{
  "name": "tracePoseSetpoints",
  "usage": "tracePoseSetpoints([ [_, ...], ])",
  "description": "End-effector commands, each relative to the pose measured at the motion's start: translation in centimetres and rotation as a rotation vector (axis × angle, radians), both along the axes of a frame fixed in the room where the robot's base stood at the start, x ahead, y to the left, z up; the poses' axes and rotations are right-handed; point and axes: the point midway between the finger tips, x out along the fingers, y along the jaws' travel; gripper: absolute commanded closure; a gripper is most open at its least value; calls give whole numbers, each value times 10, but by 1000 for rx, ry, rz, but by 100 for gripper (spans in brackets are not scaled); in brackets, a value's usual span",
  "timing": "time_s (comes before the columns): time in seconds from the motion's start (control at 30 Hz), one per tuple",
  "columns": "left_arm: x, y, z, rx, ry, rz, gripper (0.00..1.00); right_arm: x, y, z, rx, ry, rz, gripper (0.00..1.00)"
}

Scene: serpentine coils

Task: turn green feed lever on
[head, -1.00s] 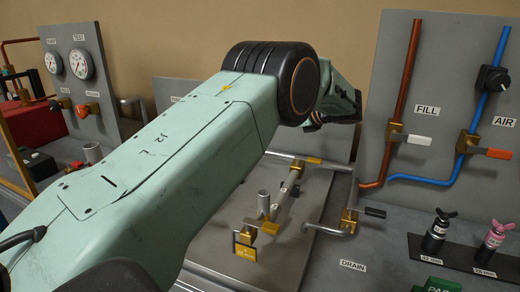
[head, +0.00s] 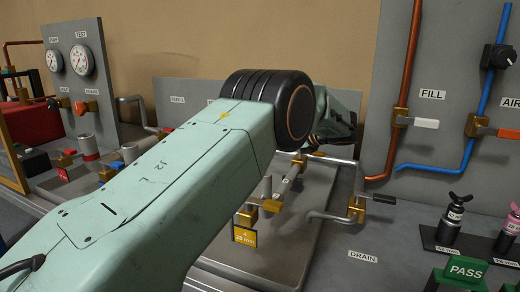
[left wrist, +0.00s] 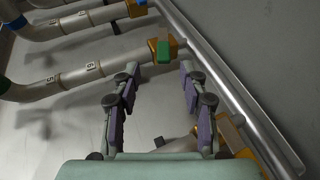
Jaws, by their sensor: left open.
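In the left wrist view, a green lever (left wrist: 163,51) sits on a brass valve (left wrist: 160,33) at the end of a pale pipe marked 6. The lever points towards my gripper, roughly along the view's vertical. My left gripper (left wrist: 159,70) is open and empty. Its two fingers stand either side of the lever's line, with the lever just ahead of the fingertips; I see no contact. In the head view, my left arm hides the green lever, and the left gripper's fingertips are hard to make out behind the wrist. My right gripper is not in view.
A metal rail (left wrist: 225,80) runs close to the right finger. Another brass valve (left wrist: 232,135) lies near the gripper's lower right. In the head view, a drain pipe with a dark handle (head: 381,198) and a fill valve with a white handle (head: 426,124) stand to the right.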

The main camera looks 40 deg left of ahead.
Motion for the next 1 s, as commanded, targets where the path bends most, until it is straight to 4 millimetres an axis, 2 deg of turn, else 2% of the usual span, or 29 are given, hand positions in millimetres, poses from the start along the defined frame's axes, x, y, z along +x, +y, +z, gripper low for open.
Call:
tracePoseSetpoints([
  [0.3, 3, 45, -21, 0, 2, 2, 57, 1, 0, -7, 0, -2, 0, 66],
  [0.43, 4, 58, -25, 0, 3, 1, 57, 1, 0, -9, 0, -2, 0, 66],
  [0.83, 5, 65, -27, 0, 2, -1, 57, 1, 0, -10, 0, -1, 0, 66],
  [1.0, 5, 65, -27, 0, 2, -1, 71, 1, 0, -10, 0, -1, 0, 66],
])
